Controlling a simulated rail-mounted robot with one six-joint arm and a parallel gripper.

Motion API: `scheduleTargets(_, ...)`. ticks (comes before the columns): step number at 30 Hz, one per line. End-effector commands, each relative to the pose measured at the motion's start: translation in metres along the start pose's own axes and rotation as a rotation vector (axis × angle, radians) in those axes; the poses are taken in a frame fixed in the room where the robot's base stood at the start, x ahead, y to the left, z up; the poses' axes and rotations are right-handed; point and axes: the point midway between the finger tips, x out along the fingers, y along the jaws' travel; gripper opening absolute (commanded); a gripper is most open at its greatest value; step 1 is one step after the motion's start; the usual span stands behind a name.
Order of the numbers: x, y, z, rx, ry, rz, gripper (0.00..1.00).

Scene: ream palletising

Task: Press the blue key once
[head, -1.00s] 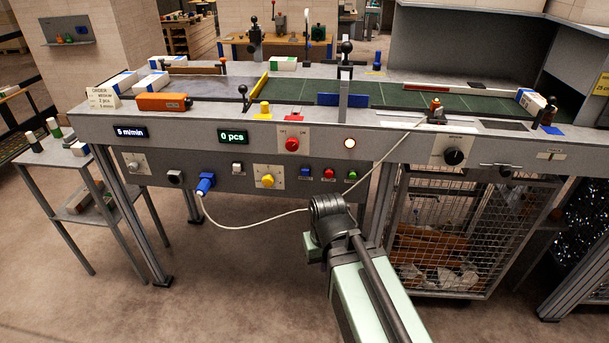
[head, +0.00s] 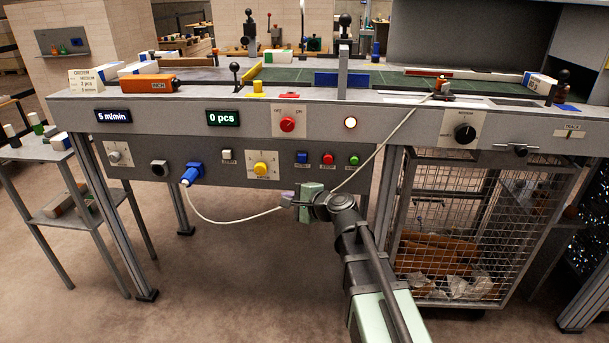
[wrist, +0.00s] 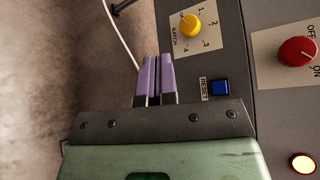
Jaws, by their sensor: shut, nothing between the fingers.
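The blue key (head: 302,157) is a small square button on the grey front panel, left of a red and a green button. In the wrist view the blue key (wrist: 219,87) stands beside a RESET label, to the right of my fingers. My gripper (head: 286,198) is below the key and slightly left of it in the head view. Its purple fingers (wrist: 158,62) are shut with nothing between them. They look apart from the key; the exact distance to the panel cannot be told.
A yellow batch knob (head: 261,170) sits left of the key, and a red knob (head: 288,124) is above. A blue plug (head: 192,174) has a white cable (head: 225,221) that hangs and passes behind my gripper. A wire cage (head: 450,230) stands at the right.

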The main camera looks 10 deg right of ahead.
Motion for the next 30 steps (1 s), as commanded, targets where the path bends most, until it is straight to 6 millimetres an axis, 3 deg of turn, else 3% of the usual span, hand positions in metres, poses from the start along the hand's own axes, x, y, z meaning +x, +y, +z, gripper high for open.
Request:
scheduleTargets(3,0.001,-0.032,-0.013,0.240,0.041,-0.163,0.00)
scheduleTargets(7,-0.002,-0.043,-0.022,0.391,0.074,-0.244,0.00)
scheduleTargets(20,0.000,-0.044,-0.025,0.404,0.073,-0.241,0.00)
scheduleTargets(30,0.022,-0.060,-0.054,0.402,0.072,-0.240,0.00)
